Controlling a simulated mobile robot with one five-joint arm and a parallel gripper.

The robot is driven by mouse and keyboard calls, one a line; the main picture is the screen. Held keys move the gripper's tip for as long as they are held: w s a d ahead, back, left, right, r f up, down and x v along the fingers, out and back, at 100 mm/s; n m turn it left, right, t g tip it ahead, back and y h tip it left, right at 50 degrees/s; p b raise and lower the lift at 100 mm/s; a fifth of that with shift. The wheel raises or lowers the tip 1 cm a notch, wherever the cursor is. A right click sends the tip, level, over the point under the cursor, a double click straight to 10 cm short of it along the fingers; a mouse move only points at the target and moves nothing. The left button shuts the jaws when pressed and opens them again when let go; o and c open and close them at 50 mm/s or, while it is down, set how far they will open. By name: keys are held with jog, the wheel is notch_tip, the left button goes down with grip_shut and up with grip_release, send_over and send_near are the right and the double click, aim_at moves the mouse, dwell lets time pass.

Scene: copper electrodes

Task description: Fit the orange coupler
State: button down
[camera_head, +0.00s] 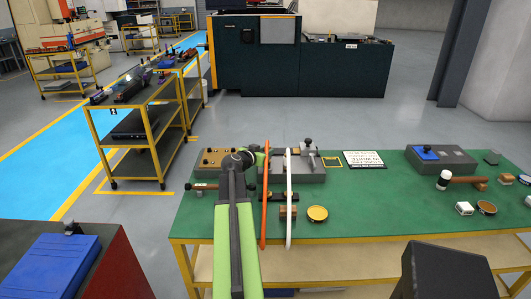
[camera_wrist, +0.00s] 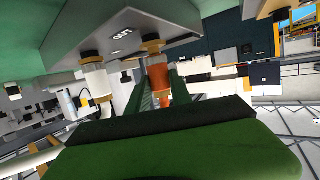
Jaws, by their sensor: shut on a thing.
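The orange coupler (camera_wrist: 158,78) is between the two fingers of my gripper (camera_wrist: 161,92) in the wrist view, and the gripper is shut on it. Its end lies close to a brass port (camera_wrist: 152,46) on a grey unit; I cannot tell whether it is seated. A white coupler (camera_wrist: 95,78) is at the neighbouring brass port, by the letters OUT. In the head view the orange hose (camera_head: 265,205) runs over the green table towards its front edge, left of the white hose (camera_head: 288,205). My arm hides the gripper's tips and the coupler there.
The grey unit (camera_head: 310,174) stands on the green table (camera_head: 350,215). A brown block (camera_head: 213,157) is left of my arm.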

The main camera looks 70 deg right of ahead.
jog(key=shift+f+b, duration=0.4)
jog(key=shift+f, duration=0.1)
jog(key=c, duration=1.1)
grip_release()
jog(key=shift+a, duration=0.1)
